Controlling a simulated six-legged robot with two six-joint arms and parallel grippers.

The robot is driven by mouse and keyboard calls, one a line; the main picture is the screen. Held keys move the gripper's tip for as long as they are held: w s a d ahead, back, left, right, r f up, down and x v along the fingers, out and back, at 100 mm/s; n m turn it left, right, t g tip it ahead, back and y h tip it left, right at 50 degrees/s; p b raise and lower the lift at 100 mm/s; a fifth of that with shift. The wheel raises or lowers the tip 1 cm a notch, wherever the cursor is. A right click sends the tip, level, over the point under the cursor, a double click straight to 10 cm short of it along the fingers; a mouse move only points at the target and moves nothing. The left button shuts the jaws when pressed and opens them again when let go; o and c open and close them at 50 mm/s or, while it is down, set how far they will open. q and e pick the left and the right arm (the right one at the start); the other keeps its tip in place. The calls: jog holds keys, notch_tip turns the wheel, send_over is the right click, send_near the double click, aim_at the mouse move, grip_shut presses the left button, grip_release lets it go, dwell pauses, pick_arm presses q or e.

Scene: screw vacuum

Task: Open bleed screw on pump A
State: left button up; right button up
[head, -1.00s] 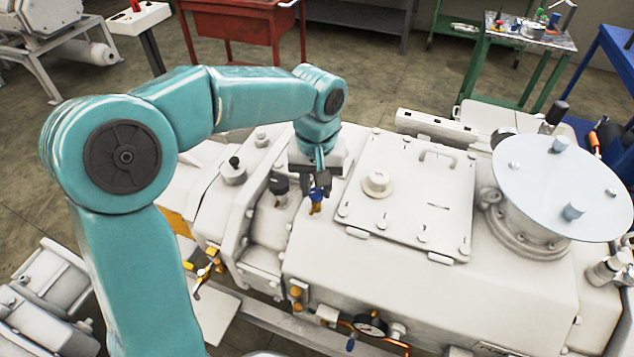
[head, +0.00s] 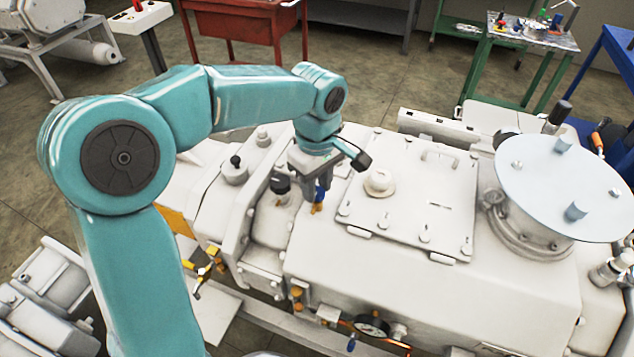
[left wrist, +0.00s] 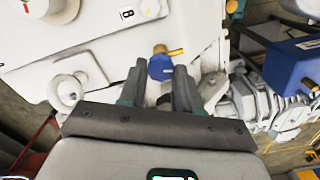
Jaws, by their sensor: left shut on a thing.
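The bleed screw shows as a blue knob (head: 319,195) on a brass-coloured stub, standing on the white pump housing (head: 300,262) left of the square cover plate. In the left wrist view the blue knob (left wrist: 161,68) sits between the two dark fingertips, with a brass stem poking out to the right. My left gripper (head: 317,188) points down over the knob and is shut on it; the same gripper (left wrist: 160,77) fills the lower middle of the left wrist view. The fingers hide part of the knob. My right gripper is not in view.
A black-topped fitting (head: 280,188) stands close left of the gripper. A cover plate (head: 445,205) with a round white cap (head: 379,182) lies to the right, beyond it a round glassy disc (head: 540,205). A pressure gauge (head: 371,325) sits at the front edge.

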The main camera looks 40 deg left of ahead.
aim_at(317, 190)
pick_arm(q)
jog(key=shift+r+n, duration=0.1)
jog(key=shift+n, duration=0.5)
jog(key=o, duration=1.1)
jog(key=shift+c, duration=0.2)
notch_tip(317, 190, up, 16)
jog(key=p, duration=0.3)
jog(key=shift+r, duration=0.15)
